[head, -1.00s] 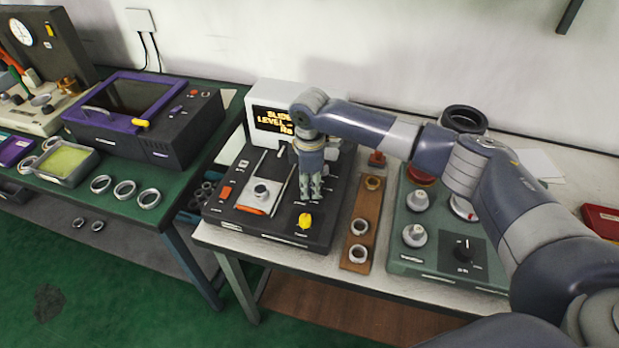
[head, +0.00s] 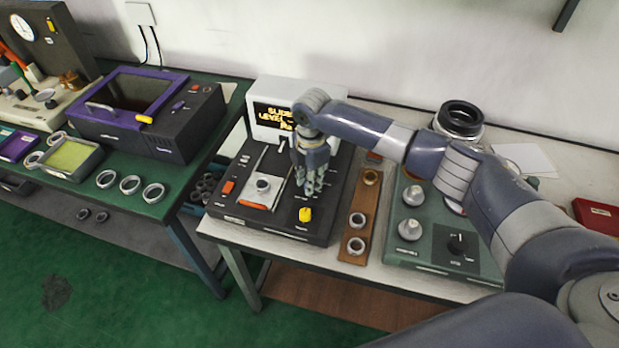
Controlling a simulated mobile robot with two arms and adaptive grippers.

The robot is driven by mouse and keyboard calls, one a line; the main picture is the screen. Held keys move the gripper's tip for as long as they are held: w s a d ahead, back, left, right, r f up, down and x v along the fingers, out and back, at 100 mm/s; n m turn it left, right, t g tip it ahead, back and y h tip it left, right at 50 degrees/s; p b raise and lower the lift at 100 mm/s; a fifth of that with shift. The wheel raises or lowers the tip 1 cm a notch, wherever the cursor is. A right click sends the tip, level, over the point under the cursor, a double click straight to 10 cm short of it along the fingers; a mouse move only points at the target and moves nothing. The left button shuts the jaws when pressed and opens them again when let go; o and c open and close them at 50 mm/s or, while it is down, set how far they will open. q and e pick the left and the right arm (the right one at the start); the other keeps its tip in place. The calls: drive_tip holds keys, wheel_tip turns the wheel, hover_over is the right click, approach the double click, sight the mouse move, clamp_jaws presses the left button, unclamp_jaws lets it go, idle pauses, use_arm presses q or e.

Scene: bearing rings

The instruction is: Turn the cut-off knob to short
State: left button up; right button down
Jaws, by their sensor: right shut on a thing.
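A black control unit (head: 228,208) stands on the white bench, with a lit screen (head: 270,122) behind it. A yellow knob (head: 305,214) is at its front right; its label is too small to read. My right gripper (head: 311,190) points down at the unit's right part, just behind the yellow knob and apart from it. Its fingers are shut on a small part of the panel that they hide. I cannot read which knob is the cut-off. My left gripper is not in view.
A wooden strip with rings (head: 356,220) lies between the black unit and the green unit (head: 408,255). A purple-framed machine (head: 160,120) and several loose rings are on the green bench at left. My right arm spans above the green unit.

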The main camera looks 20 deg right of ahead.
drive_tip(key=c, duration=1.4)
unclamp_jaws()
drive_tip(key=shift+o, duration=0.2)
drive_tip(key=shift+r, duration=0.25)
wheel_tip(320, 180, up, 12)
drive_tip(key=shift+s+f, duration=0.2)
drive_tip(key=shift+f, duration=0.05)
drive_tip(key=shift+s+d+f, duration=0.1)
